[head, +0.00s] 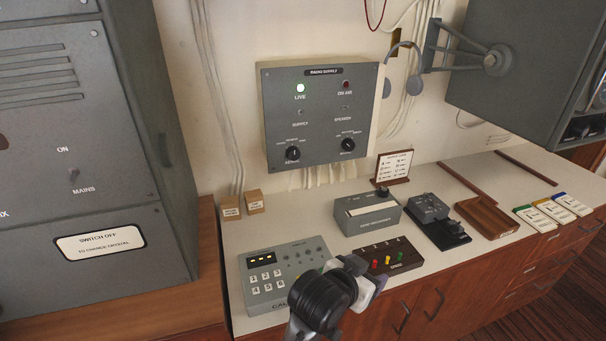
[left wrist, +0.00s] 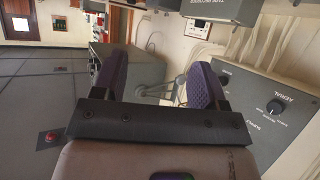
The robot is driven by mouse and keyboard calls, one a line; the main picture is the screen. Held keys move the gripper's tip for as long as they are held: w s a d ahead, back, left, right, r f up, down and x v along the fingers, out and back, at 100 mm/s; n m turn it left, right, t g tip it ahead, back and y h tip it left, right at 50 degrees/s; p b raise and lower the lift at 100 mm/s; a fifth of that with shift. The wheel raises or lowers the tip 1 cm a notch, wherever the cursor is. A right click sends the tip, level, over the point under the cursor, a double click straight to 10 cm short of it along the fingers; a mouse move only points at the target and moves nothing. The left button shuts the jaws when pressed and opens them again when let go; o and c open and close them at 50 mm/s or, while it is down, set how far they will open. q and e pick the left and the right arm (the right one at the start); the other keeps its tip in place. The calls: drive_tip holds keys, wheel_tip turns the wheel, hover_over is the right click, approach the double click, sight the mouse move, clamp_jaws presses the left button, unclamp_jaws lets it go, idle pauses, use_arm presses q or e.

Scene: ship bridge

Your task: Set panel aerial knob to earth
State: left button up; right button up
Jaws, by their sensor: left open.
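The grey radio supply panel (head: 318,112) hangs on the wall. Its aerial knob (head: 292,153) is black and sits at the lower left; its setting marks are too small to read. In the left wrist view the panel (left wrist: 262,85) is at the right, with the aerial knob (left wrist: 274,107) seen at a slant. A second black knob (head: 347,144) sits at the panel's lower right. My left gripper (head: 367,272) is over the counter's front, below the panel and apart from it. In the left wrist view its two fingers (left wrist: 158,88) are spread with nothing between them. My right gripper is not seen.
On the counter stand a grey keypad unit (head: 282,258), a grey box (head: 372,212), a brown switch block (head: 390,262) and a black key device (head: 438,218). A headset (head: 402,68) hangs right of the panel. A large grey cabinet (head: 90,200) fills the left.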

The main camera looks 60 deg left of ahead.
use_arm(q)
drive_tip(key=w+a+r+n+y+b, duration=0.25)
drive_tip(key=a+r+n+y, duration=0.2)
drive_tip(key=a, duration=0.25)
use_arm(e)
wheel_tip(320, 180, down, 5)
use_arm(q)
drive_tip(key=n+g+y, duration=0.8)
drive_tip(key=y, duration=0.2)
approach(295, 156)
drive_tip(key=p+x, duration=0.3)
drive_tip(key=x, duration=0.4)
drive_tip(key=shift+s+a, duration=0.1)
drive_tip(key=shift+a, duration=0.1)
drive_tip(key=shift+x, duration=0.95)
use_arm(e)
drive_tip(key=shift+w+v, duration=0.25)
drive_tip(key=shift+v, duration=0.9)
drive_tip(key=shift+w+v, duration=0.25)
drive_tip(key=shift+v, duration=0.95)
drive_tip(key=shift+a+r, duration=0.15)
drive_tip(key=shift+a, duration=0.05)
